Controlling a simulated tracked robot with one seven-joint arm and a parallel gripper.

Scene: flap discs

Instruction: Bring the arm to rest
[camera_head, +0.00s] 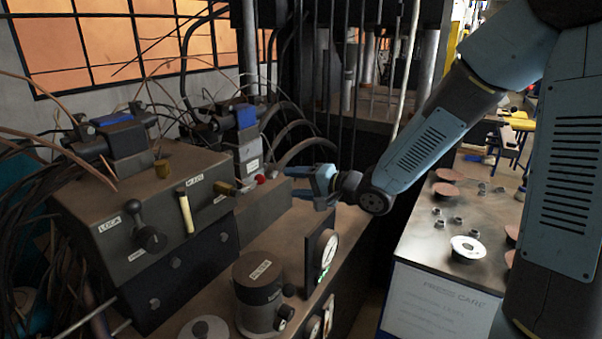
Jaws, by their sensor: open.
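My gripper (302,183) is at the end of my arm, near the middle of the view. It points left, toward the side of the grey control box (125,215) and the red button (260,179). Its blue fingers are apart with nothing seen between them. I cannot tell whether the fingertips touch the housing behind them. My blue and black arm reaches in from the upper right and bends down to the gripper.
The control box carries a black lever (142,230) and a pale handle (185,211). A cylindrical filter housing (258,291) and a gauge (322,257) stand below my gripper. At the right, a table (425,258) holds several brown discs, a white disc (466,247) and small nuts. Cables hang at left.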

